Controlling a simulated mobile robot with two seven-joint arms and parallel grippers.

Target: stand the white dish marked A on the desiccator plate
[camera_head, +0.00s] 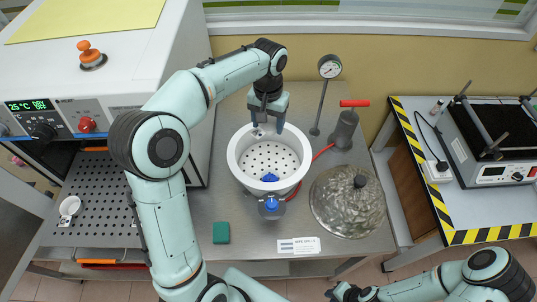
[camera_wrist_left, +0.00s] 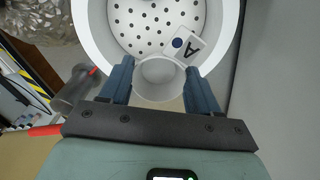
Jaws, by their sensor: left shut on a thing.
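My left gripper (camera_head: 268,122) reaches down over the back part of the white desiccator bowl. In the left wrist view the gripper (camera_wrist_left: 160,88) is shut on a small white dish (camera_wrist_left: 160,82), whose tab (camera_wrist_left: 188,46) carries a black A and a dark blue dot. The dish overlaps the bowl's rim (camera_wrist_left: 97,22) in that view; its height above the plate is hard to tell. The perforated desiccator plate (camera_head: 268,155) is otherwise bare, with a blue patch at its front. My right gripper (camera_head: 342,292) is at the bottom edge, its fingers unclear.
The domed desiccator lid (camera_head: 347,203) lies right of the bowl. A vacuum gauge (camera_head: 329,67) and a grey pump with a red handle (camera_head: 345,130) stand behind. Another white dish (camera_head: 69,206) sits on the oven's perforated shelf at left. A green block (camera_head: 221,233) lies in front.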

